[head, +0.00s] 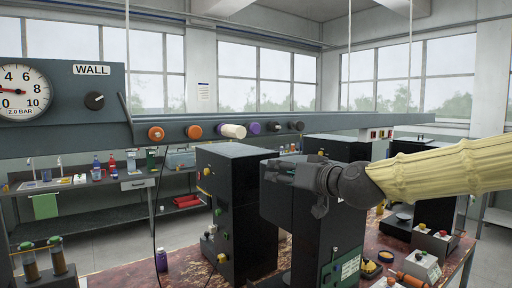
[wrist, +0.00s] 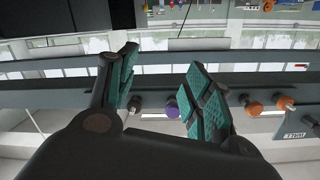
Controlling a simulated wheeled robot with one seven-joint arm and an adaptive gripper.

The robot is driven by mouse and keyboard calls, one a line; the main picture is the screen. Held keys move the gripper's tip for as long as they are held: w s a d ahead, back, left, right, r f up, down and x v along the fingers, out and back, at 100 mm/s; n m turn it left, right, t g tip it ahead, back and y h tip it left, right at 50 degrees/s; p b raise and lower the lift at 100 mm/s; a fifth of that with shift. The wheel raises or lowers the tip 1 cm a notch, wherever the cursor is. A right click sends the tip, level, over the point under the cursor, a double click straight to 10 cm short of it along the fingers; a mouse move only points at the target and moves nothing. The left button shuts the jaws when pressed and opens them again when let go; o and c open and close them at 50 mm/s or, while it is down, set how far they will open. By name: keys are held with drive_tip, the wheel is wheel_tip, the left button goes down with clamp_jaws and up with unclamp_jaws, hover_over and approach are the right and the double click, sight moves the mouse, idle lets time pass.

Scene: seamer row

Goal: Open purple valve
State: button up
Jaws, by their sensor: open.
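The purple valve (head: 253,128) is a round knob on the front of a long grey rail, between a white knob and a grey one. In the wrist view, which looks upside down, the purple valve (wrist: 172,107) shows between my two fingers, beyond them and apart from them. My gripper (head: 278,168) is open and empty, below and a little right of the purple valve in the head view. Its teal-padded fingers (wrist: 163,57) are spread wide in the wrist view. The right finger hides part of the knob row there.
Two orange knobs (head: 173,132), the white knob (head: 232,131), the grey knob (head: 273,127) and a black knob (head: 296,125) share the rail. A gauge panel marked WALL (head: 91,70) stands left. Dark machines (head: 233,205) stand on a worn red table below.

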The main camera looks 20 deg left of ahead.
drive_tip(key=n+y, duration=0.1)
approach(257, 129)
drive_tip(key=p+x, duration=0.4)
drive_tip(key=x, duration=0.4)
drive_tip(key=shift+w+a+r, duration=0.1)
drive_tip(key=shift+w+a, duration=0.05)
drive_tip(key=shift+a, duration=0.2)
drive_tip(key=shift+x, duration=0.8)
